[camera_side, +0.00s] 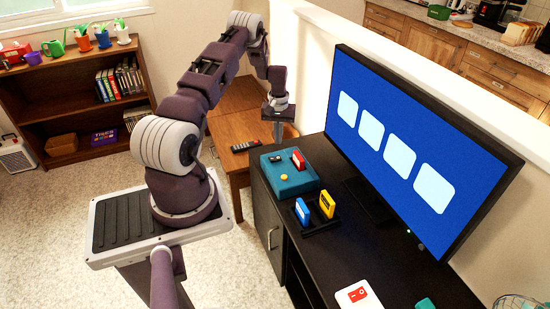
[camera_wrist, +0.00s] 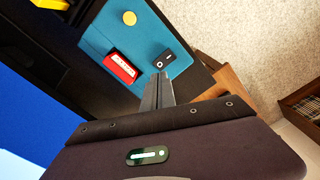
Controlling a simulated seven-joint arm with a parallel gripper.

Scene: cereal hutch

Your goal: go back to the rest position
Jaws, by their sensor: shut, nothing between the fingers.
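My gripper (camera_side: 278,130) hangs above the back end of the dark cabinet, beyond the teal console (camera_side: 290,184). In the wrist view the fingers of my gripper (camera_wrist: 160,80) are together with nothing between them. The console (camera_wrist: 97,38) has a red cartridge (camera_wrist: 120,69) upright in it, a small black part (camera_wrist: 164,60) and a round yellow button (camera_wrist: 129,18). In the side view the fingers are small and dark, apart from the red cartridge (camera_side: 298,159).
A black tray (camera_side: 318,225) holds a blue cartridge (camera_side: 302,211) and a yellow cartridge (camera_side: 326,203). A large monitor (camera_side: 420,140) with a blue screen stands to the right. A white card with a red mark (camera_side: 358,295) lies in front. A remote (camera_side: 246,146) lies on a wooden table (camera_side: 225,130).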

